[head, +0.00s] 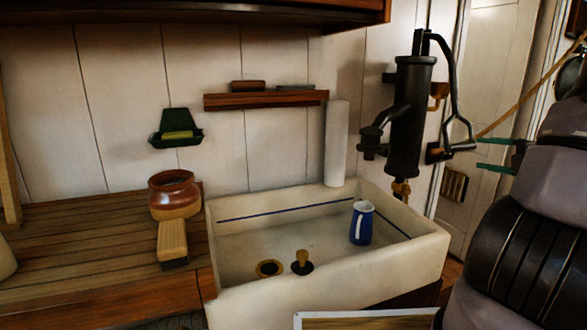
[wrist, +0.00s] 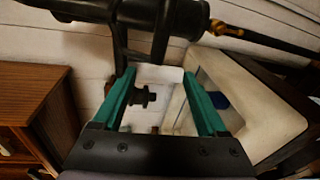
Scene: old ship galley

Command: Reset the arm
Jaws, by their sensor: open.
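My gripper (head: 486,154) is at the right in the head view, its two green fingers apart and pointing left towards the black hand pump (head: 409,115). It holds nothing. The wrist view also shows my gripper (wrist: 158,80) open, with the dark pump body (wrist: 110,25) across the top. The fingers look close to the pump's lever in the head view, but I cannot tell if they touch.
A white sink (head: 340,285) holds a blue mug (head: 361,224) and a plug (head: 301,263). A brown pot (head: 173,194) and a brush-like wooden block (head: 172,240) are on the wooden counter (head: 70,255). A shelf (head: 265,99) hangs above.

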